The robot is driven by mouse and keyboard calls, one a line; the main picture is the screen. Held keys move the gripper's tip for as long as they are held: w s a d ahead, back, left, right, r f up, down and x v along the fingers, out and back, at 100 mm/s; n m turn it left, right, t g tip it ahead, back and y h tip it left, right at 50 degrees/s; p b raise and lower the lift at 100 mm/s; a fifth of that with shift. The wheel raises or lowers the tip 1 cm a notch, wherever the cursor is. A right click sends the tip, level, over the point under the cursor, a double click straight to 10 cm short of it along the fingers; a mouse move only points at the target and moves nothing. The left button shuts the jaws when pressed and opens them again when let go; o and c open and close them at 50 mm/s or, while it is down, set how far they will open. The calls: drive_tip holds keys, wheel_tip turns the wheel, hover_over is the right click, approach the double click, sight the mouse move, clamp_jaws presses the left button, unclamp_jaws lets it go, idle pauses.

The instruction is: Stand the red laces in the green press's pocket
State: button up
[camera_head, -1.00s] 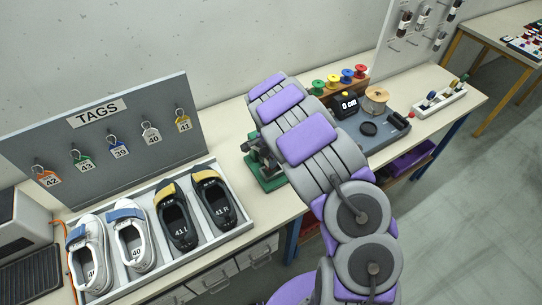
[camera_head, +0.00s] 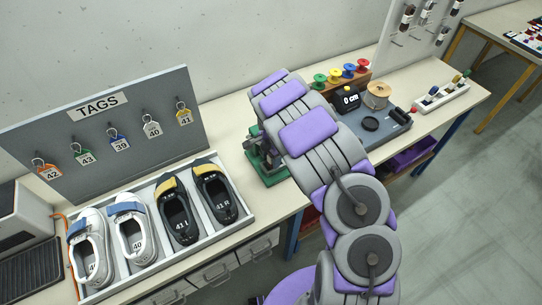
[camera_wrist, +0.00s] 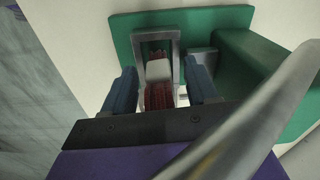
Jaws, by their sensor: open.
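The red laces (camera_wrist: 158,96), a bundle with a pale band around its middle, show in the wrist view inside the grey metal frame of the pocket (camera_wrist: 140,50) on the green press (camera_wrist: 122,32). My gripper (camera_wrist: 160,82) is open, with one blue-grey finger on each side of the laces and a gap to each. I cannot tell how deep the laces sit or whether they are quite upright. In the head view the green press (camera_head: 270,172) is partly hidden behind my arm, and the laces and my gripper are hidden there.
A tray of shoes (camera_head: 245,222) and the grey tag board (camera_head: 95,145) stand left of the press. A grey scale (camera_head: 395,135), thread spools (camera_head: 348,71) and a white rack (camera_head: 442,97) lie to the right. The press's green block (camera_wrist: 265,75) stands close beside my gripper.

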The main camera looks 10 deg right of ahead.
drive_tip(key=shift+d+r, duration=0.1)
drive_tip(key=shift+d, duration=0.15)
drive_tip(key=shift+r, duration=0.3)
wheel_tip(320, 180, up, 16)
drive_tip(key=p, duration=0.1)
drive_tip(key=shift+s+r, duration=0.2)
drive_tip(key=s+d+r+n+b, duration=0.1)
drive_tip(key=s+d+r+n, duration=0.1)
drive_tip(key=s+r, duration=0.5)
drive_tip(key=s+d+r+n+b, duration=0.1)
drive_tip(key=s+r+n, duration=0.15)
drive_tip(key=s, duration=0.85)
drive_tip(key=s+a+f+n+g, duration=0.1)
drive_tip(key=s+n, duration=0.3)
drive_tip(key=s, duration=0.8)
drive_tip(key=s+a+n+g+b, duration=0.1)
drive_tip(key=s+n, duration=0.3)
drive_tip(key=s, duration=0.7)
drive_tip(key=shift+s+a+f+n+b, duration=0.3)
drive_tip(key=shift+s+a+f+n, duration=0.05)
drive_tip(key=shift+a, duration=0.05)
